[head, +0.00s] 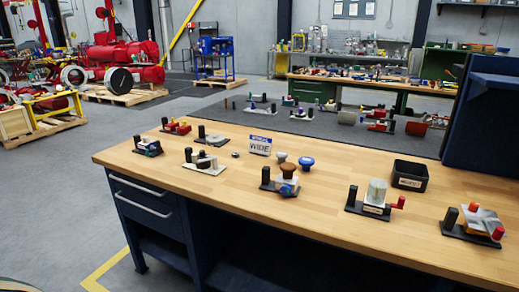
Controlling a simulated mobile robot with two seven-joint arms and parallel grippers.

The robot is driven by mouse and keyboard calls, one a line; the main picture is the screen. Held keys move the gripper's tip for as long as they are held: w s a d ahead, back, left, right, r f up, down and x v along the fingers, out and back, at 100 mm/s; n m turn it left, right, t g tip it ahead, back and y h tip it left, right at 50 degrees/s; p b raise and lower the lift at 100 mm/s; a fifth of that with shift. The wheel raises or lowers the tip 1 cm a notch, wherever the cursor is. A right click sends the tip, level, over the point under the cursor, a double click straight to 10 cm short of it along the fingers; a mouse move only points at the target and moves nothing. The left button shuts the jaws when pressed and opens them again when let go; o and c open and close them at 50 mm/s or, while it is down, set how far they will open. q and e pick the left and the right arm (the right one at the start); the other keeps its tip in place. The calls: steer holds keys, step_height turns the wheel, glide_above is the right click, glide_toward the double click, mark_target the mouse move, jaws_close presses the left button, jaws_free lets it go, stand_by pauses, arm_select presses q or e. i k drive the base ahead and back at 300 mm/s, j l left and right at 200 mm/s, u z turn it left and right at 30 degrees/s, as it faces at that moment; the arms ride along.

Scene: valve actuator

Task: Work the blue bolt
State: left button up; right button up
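No part is clearly a bolt, and I cannot tell which blue part is the blue bolt. Blue shows on a small device (147,146) at the left end of the wooden workbench (340,215). Another device (285,181) near the middle front has a brown knob, a black post and some blue low on its base. A loose blue knob (307,163) sits on the bench just behind it, beside a grey knob (281,158). Neither of my grippers is in view.
Other devices (375,198) (475,224) and a black bin (409,176) stand on the right. A dark blue cabinet (485,115) rises at the back right. Bare wood lies along the front edge.

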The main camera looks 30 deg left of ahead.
mark_target(284, 190)
steer(key=i+j+u, duration=0.25)
steer(key=i, duration=0.3)
steer(key=i+j+u, duration=0.25)
steer(key=i, duration=0.3)
